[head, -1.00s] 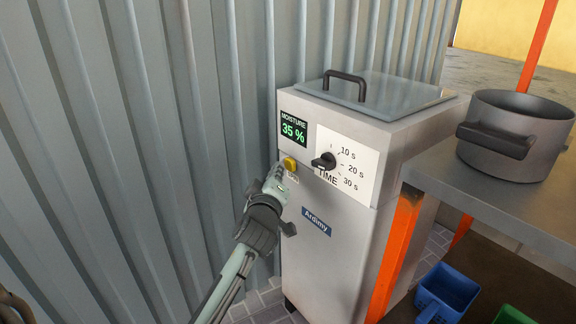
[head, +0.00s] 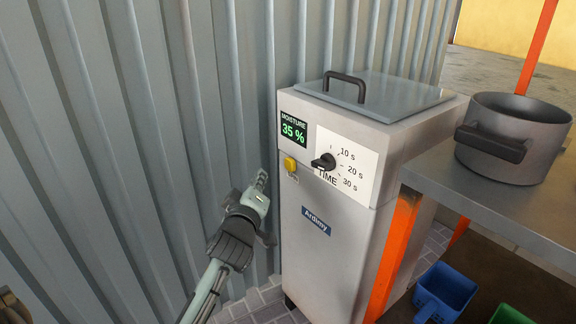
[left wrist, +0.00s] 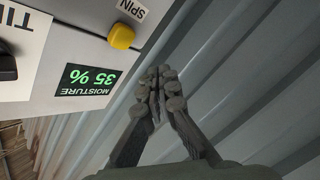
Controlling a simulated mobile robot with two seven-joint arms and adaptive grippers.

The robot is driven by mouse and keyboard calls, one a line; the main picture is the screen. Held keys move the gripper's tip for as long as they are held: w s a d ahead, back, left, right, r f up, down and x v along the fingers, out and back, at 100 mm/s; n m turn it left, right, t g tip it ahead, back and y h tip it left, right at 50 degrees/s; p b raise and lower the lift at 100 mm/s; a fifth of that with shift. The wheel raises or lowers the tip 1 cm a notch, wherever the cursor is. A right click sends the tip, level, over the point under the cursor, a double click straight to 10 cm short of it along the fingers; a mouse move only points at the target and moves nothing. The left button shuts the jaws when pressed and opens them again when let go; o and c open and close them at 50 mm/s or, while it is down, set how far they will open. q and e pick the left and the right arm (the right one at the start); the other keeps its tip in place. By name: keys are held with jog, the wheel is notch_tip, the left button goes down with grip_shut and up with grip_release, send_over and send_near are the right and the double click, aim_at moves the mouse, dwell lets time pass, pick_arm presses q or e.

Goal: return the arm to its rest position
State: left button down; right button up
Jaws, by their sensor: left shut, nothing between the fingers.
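My left gripper (head: 262,177) is shut and empty. In the head view it hangs in front of the corrugated wall, to the left of the white machine and apart from it. In the left wrist view its closed fingertips (left wrist: 160,78) point toward the wall, with the machine's panel at the upper left. My left arm (head: 208,290) comes up from the bottom of the head view. My right gripper does not show in these frames.
The white Ardimy machine (head: 318,262) has a yellow spin button (head: 290,164), a time dial (head: 324,161) and a display (head: 293,130) reading 35 %. A grey pot (head: 520,125) stands on the metal table (head: 500,200) at right. A blue container (head: 446,290) is below.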

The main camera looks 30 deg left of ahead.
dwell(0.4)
